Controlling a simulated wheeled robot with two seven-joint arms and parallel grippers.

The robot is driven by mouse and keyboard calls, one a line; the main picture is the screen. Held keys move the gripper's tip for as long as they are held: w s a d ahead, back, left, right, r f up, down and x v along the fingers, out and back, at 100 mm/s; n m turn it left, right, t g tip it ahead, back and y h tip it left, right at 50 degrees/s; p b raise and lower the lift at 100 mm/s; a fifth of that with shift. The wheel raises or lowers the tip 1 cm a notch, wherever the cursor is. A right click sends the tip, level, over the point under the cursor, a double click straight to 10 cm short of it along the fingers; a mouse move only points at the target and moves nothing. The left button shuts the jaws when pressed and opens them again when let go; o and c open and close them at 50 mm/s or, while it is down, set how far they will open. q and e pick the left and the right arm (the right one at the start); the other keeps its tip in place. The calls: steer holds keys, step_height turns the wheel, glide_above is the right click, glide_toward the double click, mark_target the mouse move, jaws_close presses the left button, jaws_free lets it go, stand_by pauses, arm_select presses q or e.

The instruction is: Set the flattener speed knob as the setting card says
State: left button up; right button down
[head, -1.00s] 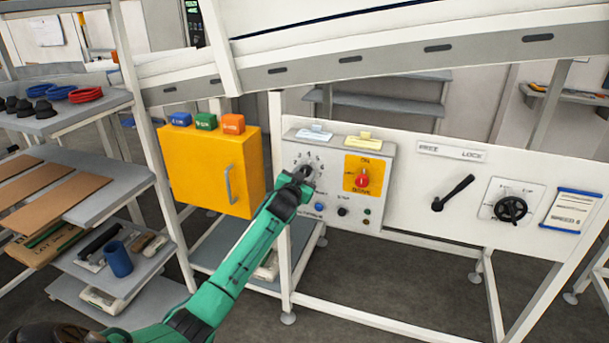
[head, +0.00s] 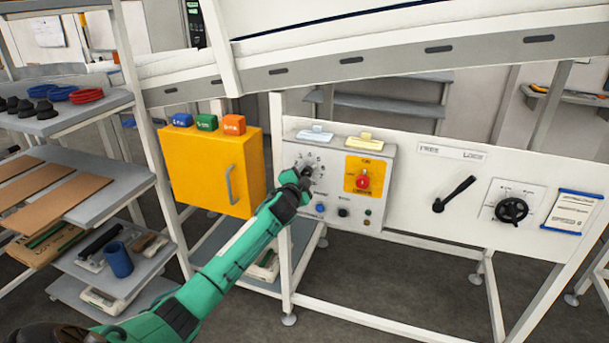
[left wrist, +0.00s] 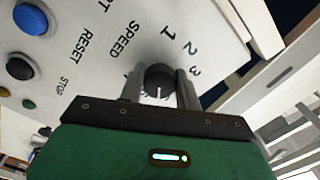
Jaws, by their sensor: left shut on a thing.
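The speed knob (left wrist: 159,76) is a dark round knob on the grey control box (head: 388,196). A "SPEED" label and the numbers 1, 2 and 3 show beside it, tilted, in the left wrist view. A short white mark on the knob points down toward my gripper there; the number it faces is hidden. My left gripper (left wrist: 160,88) has one finger on each side of the knob and is shut on it. In the head view the left gripper (head: 304,176) covers part of the dial. A white card with blue edges (head: 572,212) hangs at the panel's right; its text is too blurred to read.
A red knob on a yellow plate (head: 363,177) sits right of the dial, with small buttons (head: 343,212) below. A yellow cabinet (head: 195,170) stands close on the left.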

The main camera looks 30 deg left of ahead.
stand_by(0.5)
arm_select(q)
steer(key=o, duration=1)
steer(key=shift+c, duration=0.2)
steer(key=shift+s, duration=0.15)
steer(key=b+v, duration=0.3)
steer(key=v, duration=1)
steer(key=shift+s, duration=0.3)
